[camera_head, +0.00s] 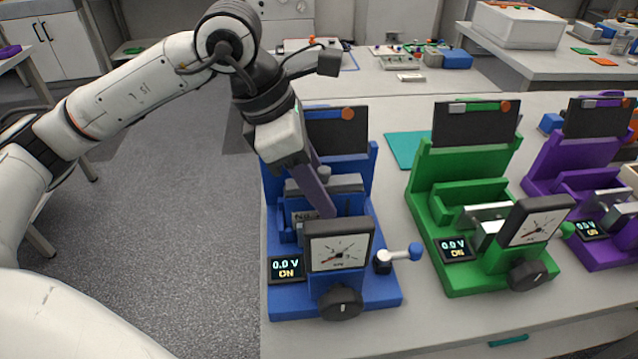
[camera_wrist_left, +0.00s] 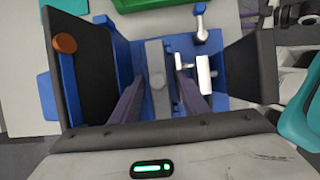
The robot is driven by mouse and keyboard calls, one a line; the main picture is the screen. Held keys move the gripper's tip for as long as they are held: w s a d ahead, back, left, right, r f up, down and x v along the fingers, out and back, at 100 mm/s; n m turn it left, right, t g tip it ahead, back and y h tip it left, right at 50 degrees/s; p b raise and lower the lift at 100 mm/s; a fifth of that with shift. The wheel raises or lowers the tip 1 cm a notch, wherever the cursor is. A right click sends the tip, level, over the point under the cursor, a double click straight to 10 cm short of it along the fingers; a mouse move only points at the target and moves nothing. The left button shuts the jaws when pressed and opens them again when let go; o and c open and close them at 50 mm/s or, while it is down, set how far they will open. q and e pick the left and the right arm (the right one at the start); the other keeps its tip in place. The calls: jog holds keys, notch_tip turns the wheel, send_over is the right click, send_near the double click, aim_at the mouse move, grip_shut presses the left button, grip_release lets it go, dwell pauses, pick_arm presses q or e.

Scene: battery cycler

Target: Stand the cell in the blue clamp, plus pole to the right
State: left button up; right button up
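The blue clamp (camera_head: 360,300) stands at the near left of the table. A grey block (camera_head: 348,184) that appears to be the cell is upright in it, with a round grey knob on top and a partly hidden label on its front. My left gripper (camera_head: 325,208) reaches down over it. In the left wrist view, the fingers (camera_wrist_left: 160,82) are apart, one on each side of the grey block (camera_wrist_left: 157,105), with narrow gaps showing. The clamp's silver jaw (camera_wrist_left: 204,75) is apart from the block. Its pole markings cannot be made out.
The clamp's gauge (camera_head: 338,246) and blue-knobbed handle (camera_head: 414,252) stand close in front of the gripper. A green clamp (camera_head: 430,205) and a purple clamp (camera_head: 560,170) stand to the right. A teal mat (camera_head: 402,150) lies behind. The floor at left is clear.

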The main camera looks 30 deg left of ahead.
pick_arm(q)
jog(key=shift+r, duration=0.3)
jog(key=v, duration=1.1)
jog(key=shift+a+r, duration=0.15)
jog(key=shift+r, duration=0.2)
jog(key=shift+s, duration=0.1)
